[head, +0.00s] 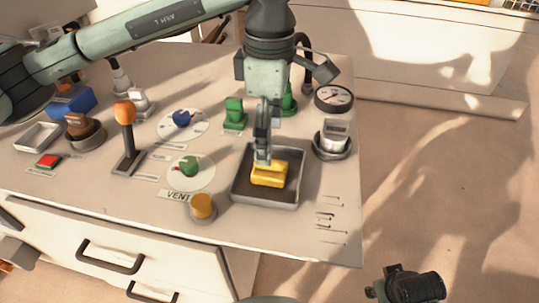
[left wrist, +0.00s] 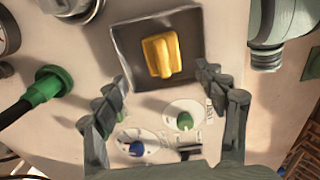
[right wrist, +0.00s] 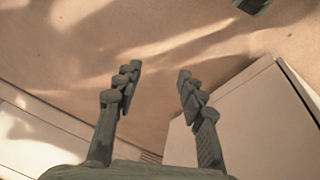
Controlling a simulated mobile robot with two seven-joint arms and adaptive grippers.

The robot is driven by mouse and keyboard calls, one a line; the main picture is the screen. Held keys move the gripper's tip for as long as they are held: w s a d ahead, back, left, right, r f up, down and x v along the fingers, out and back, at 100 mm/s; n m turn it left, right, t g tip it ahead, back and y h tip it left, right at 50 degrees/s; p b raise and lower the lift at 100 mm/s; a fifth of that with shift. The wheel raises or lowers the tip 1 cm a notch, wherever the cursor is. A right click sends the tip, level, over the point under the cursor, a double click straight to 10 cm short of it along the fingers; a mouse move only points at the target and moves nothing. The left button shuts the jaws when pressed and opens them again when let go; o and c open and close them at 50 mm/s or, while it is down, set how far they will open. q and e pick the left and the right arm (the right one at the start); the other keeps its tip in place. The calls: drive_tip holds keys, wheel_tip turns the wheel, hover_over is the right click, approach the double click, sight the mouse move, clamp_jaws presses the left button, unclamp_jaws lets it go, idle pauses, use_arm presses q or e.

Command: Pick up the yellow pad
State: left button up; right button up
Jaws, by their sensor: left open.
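The yellow pad (head: 270,174) is a small block with a raised ridge. It lies in a dark-floored square tray (head: 265,203) with a metal rim. My left gripper (head: 262,160) points down over the tray, close to the pad in the head view. In the left wrist view the pad (left wrist: 161,56) lies ahead of the two spread fingers (left wrist: 164,88), with nothing between them. Whether a finger touches the pad cannot be told. My right gripper (right wrist: 158,82) is open and empty over bare floor, away from the table; its wrist shows at the lower right of the head view.
Around the tray stand a round orange knob (head: 203,206), a green dial knob (head: 189,166), a gauge (head: 333,97), a white block in a round holder (head: 334,135) and a green block (head: 235,112). An orange-topped lever (head: 125,125) stands upright further left. The table's front right corner is mostly clear.

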sight(270, 169)
use_arm(q)
drive_tip(key=f, duration=0.5)
drive_tip(key=f+p, duration=0.1)
drive_tip(key=f, duration=0.1)
drive_tip(key=shift+s+f, duration=0.2)
drive_tip(key=shift+s, duration=0.05)
use_arm(e)
drive_tip(key=f, duration=0.2)
drive_tip(key=shift+s+a+f, duration=0.15)
drive_tip(key=shift+s+f, duration=0.1)
drive_tip(key=shift+f, duration=0.05)
use_arm(q)
drive_tip(key=shift+c, duration=0.4)
drive_tip(key=c, duration=1.2)
